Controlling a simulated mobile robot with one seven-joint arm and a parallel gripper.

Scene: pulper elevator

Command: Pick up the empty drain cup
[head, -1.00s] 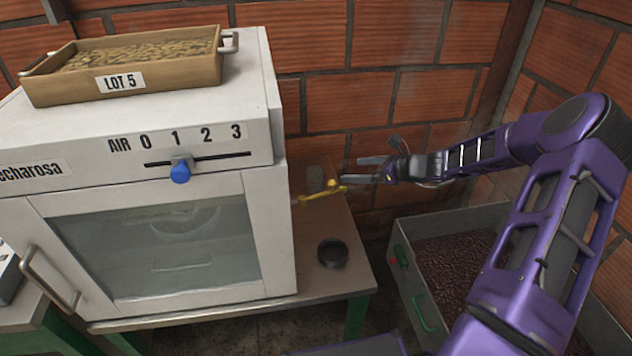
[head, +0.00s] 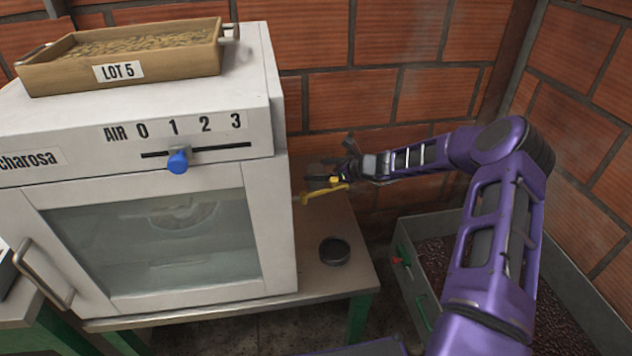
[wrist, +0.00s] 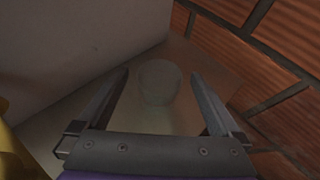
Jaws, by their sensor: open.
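A small clear cup (wrist: 159,84), seemingly empty, stands upright in the wrist view on the table beside the white machine. It lies ahead, between the two fingers, with a gap on each side. My gripper (head: 314,174) is open, over the back of the table by the machine's right side. In the head view my gripper and the yellow spout cover the cup, and I cannot make it out there. How far the fingertips reach along the cup is hard to tell.
A yellow spout (head: 326,191) sticks out of the white machine (head: 270,235), close to my gripper. A dark round dish (head: 335,250) stands on the table (head: 318,283) nearer the front. A brick wall (head: 400,95) is behind; a metal bin (head: 424,308) of dark beans stands right.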

